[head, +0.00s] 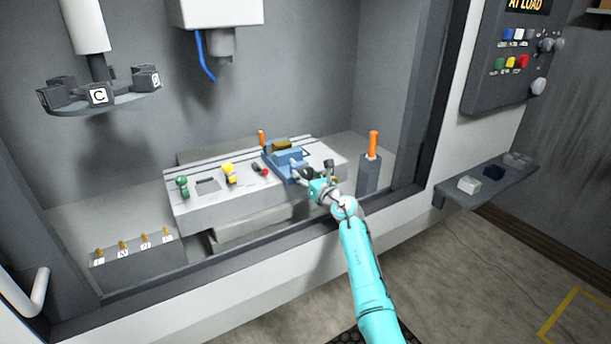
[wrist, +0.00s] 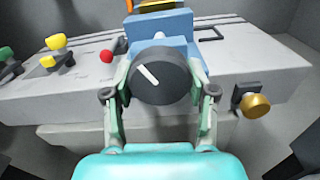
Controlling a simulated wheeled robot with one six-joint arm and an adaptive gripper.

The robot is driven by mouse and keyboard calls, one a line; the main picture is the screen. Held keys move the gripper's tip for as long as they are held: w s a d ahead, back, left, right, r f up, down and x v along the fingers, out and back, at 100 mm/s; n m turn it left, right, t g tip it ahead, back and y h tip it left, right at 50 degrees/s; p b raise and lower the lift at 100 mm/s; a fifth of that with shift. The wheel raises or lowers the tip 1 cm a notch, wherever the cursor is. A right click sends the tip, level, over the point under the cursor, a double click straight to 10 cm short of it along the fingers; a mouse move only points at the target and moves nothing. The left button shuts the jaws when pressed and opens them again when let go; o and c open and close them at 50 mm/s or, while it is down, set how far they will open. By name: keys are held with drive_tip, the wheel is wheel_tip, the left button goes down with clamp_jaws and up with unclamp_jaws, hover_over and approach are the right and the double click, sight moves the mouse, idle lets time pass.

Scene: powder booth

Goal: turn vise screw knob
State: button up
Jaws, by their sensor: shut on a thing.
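The blue vise (head: 285,158) sits on the grey slotted table inside the booth, and its blue body fills the upper middle of the wrist view (wrist: 165,45). A yellow-brown block shows in its jaws (head: 281,145). The vise screw knob (wrist: 161,77) is round and dark with a white line on its face, the line running from upper left to lower right. My gripper (wrist: 161,92) is shut on the knob, one finger on its left and one on its right. In the head view my gripper (head: 312,178) reaches the vise's front and partly hides the knob.
A brass knob (wrist: 255,104) is right of my gripper. Red (head: 265,172), yellow (head: 228,169) and green (head: 182,181) knobs stand along the table (head: 205,212) to the left. An orange-handled post (head: 373,145) stands right. The booth frame edge (head: 270,240) runs below my arm.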

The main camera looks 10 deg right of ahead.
drive_tip(key=m, duration=0.6)
drive_tip(key=shift+a, duration=0.1)
drive_tip(key=m, duration=0.6)
drive_tip(key=shift+a+r, duration=0.1)
drive_tip(key=shift+r, duration=0.05)
drive_tip(key=m, duration=0.6)
drive_tip(key=shift+s+r+m, duration=0.1)
drive_tip(key=shift+m, duration=0.3)
drive_tip(key=m, duration=0.6)
drive_tip(key=shift+m, duration=0.4)
drive_tip(key=o, duration=1.2)
drive_tip(key=shift+r, duration=0.1)
drive_tip(key=shift+c, duration=0.2)
